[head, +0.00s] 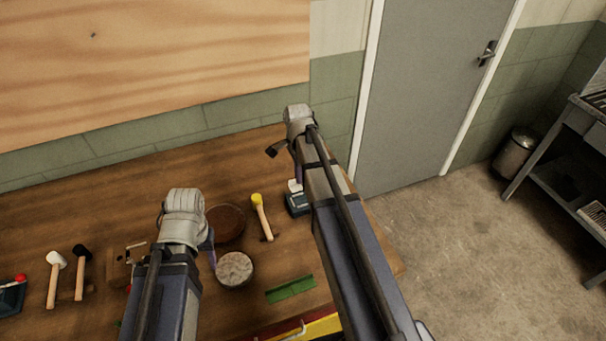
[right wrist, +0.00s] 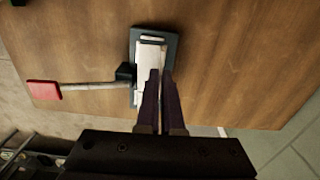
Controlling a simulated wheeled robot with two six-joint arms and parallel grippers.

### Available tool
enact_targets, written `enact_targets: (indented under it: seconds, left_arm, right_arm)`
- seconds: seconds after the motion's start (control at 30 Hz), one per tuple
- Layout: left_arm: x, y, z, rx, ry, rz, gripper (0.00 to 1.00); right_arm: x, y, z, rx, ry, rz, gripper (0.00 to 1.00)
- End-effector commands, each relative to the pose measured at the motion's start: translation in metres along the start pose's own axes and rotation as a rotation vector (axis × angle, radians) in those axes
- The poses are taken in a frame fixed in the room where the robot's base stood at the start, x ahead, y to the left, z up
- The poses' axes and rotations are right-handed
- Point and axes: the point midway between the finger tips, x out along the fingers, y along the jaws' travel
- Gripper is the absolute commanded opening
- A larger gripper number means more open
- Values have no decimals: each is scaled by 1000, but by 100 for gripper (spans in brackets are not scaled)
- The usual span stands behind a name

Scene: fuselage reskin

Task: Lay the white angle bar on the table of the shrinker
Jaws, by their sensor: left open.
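The shrinker (right wrist: 174,42) stands on the wooden table, with a dark base and a lever ending in a red grip (right wrist: 43,90). In the head view its dark body (head: 297,205) shows beside my right arm. The white angle bar (right wrist: 147,60) is a pale strip over the shrinker in the right wrist view. My right gripper (right wrist: 161,72) points down at it, its fingers close together on the strip's edge. Whether the bar touches the shrinker is unclear. My left gripper (head: 212,255) is open above the table near a round grey-white disc (head: 235,269), partly hidden by its arm.
A brown round dish (head: 225,222), a yellow-headed mallet (head: 262,215) and a green strip (head: 290,289) lie between my arms. White-headed (head: 54,275) and black-headed (head: 81,270) mallets lie at left. The table ends right of the shrinker, with open floor (head: 450,240) beyond.

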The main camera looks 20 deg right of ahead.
Motion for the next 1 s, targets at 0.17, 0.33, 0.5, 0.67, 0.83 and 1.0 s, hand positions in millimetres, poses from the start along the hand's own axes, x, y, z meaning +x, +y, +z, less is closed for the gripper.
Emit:
enact_targets:
  seconds: [0.17, 0.33, 0.5, 0.67, 0.83, 1.0]
  left_arm:
    - [0, 0, 0, 0, 0, 0, 50]
    - [0, 0, 0, 0, 0, 0, 50]
    - [0, 0, 0, 0, 0, 0, 50]
    - [7, 1, 0, 0, 0, 0, 50]
    - [20, 2, -1, -1, 0, 0, 50]
    - [37, 4, -2, -1, 0, 0, 50]
  right_arm:
    - [0, 3, -14, 41, 0, 0, 0]
    - [0, 3, -14, 41, 0, 0, 0]
    - [0, 3, -13, 40, 0, 0, 0]
    - [7, 3, -13, 39, 0, 0, 0]
    - [20, 3, -13, 39, 0, 0, 0]
    - [38, 3, -13, 39, 0, 0, 0]
